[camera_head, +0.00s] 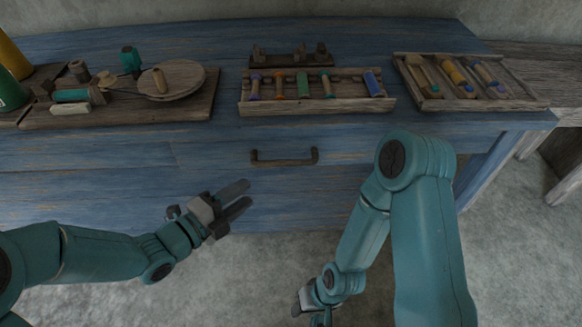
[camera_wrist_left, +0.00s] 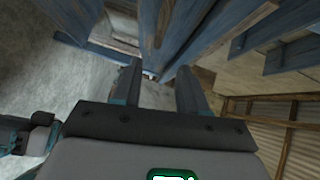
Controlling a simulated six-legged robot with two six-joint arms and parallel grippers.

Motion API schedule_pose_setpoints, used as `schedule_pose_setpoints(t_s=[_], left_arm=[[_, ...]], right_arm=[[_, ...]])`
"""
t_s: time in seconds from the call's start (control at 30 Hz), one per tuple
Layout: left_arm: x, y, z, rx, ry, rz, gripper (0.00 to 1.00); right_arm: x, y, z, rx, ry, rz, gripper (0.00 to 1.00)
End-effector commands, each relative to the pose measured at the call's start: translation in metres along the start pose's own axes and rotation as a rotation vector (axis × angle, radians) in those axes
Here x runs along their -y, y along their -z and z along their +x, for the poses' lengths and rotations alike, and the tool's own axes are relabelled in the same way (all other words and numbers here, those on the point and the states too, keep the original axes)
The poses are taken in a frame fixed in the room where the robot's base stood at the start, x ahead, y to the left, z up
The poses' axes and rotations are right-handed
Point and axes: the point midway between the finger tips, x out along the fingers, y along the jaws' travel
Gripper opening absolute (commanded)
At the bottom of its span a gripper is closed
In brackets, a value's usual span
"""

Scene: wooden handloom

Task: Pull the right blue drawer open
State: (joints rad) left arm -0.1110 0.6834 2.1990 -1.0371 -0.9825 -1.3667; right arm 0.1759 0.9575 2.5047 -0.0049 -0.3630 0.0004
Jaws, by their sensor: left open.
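The blue drawer front (camera_head: 215,160) is in the head view, in the worn blue bench below the tabletop. It appears flush with the bench. Its dark wooden bar handle (camera_head: 284,160) is near the middle of the picture. My left gripper (camera_head: 248,192) is open and empty, below and left of the handle and apart from it, with its fingers pointing right. Its spread fingers also show in the left wrist view (camera_wrist_left: 158,75), with blue boards beyond them; I cannot make out the handle there. My right gripper (camera_head: 306,303) is low in the head view, away from the drawer; its jaws are mostly hidden.
On the blue tabletop (camera_head: 225,50) are a wooden board with a round disc (camera_head: 172,78), a tray of spools (camera_head: 315,92), a small rack (camera_head: 290,57) and a tray of tools (camera_head: 470,82). The grey floor (camera_head: 250,270) before the bench is clear.

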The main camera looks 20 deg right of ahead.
Motion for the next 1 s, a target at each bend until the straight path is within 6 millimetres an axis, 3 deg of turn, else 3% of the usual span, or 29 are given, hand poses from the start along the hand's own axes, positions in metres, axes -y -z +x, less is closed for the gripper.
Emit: schedule_pose_setpoints(t_s=[0.17, 0.6, 0.8, 1.0], left_arm=[[-0.001, 0.002, 0.029, -0.003, -0.001, 0.001, 0.43], [-0.001, 0.002, 0.132, 0.001, 0.001, 0.0, 0.43], [-0.001, 0.002, 0.156, 0.002, -0.001, -0.001, 0.43], [0.0, 0.002, 0.161, 0.003, 0.0, -0.002, 0.43]], right_arm=[[-0.001, 0.0, 0.002, 0.0, 0.0, 0.0, 0.43], [-0.004, 0.0, 0.011, 0.0, 0.0, 0.0, 0.43], [-0.005, 0.0, 0.013, 0.0, 0.0, 0.0, 0.43], [-0.005, 0.0, 0.013, 0.0, 0.0, 0.0, 0.43]])
